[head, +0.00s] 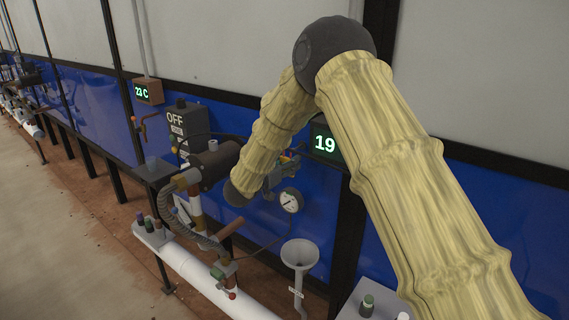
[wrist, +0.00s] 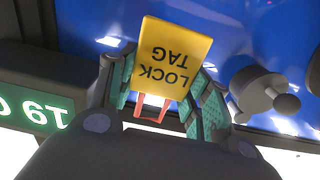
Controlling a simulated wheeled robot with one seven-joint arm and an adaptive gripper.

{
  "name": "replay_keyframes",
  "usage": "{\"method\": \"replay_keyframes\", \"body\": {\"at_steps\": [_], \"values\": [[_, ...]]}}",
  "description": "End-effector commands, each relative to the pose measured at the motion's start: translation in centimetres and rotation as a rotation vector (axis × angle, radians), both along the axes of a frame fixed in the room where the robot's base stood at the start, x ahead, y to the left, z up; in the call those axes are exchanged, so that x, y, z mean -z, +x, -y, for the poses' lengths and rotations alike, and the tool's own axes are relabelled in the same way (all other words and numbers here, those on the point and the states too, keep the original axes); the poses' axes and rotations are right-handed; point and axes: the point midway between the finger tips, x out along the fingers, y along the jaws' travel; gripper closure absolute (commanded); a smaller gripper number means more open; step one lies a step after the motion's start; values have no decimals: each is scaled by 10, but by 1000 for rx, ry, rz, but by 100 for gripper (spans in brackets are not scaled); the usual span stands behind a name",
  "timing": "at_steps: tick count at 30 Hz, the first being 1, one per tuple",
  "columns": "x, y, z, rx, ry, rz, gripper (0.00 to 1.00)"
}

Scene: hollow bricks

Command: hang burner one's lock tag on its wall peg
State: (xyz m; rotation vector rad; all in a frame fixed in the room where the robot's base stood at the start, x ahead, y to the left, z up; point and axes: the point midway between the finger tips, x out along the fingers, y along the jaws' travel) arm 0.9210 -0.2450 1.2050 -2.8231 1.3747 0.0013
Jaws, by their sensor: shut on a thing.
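The yellow lock tag (wrist: 175,55) is between the two teal-padded fingers of my gripper (wrist: 160,92) in the wrist view. Its lettering reads upside down there. A red loop (wrist: 152,106) shows at the tag's edge between the fingers. My gripper is shut on the tag, and blue wall panel shows behind it. In the head view my gripper (head: 277,174) is small and partly hidden near the wall, below the "19" display. A grey round fitting with a stub and dark knob (wrist: 258,92) is right of the tag in the wrist view; I cannot tell whether it is the peg.
The "19" display (head: 325,145) is close to my arm; it shows upside down in the wrist view (wrist: 35,105). A gauge (head: 290,201), a grey funnel (head: 299,253), a burner with hoses (head: 212,165) and an OFF box (head: 187,128) crowd the wall. Open floor is at left.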

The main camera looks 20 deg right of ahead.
Motion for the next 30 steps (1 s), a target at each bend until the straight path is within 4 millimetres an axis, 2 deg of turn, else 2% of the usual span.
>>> {"method": "replay_keyframes", "body": {"at_steps": [30], "values": [[7, 28, 35, 0, -1, 1, 75]]}}
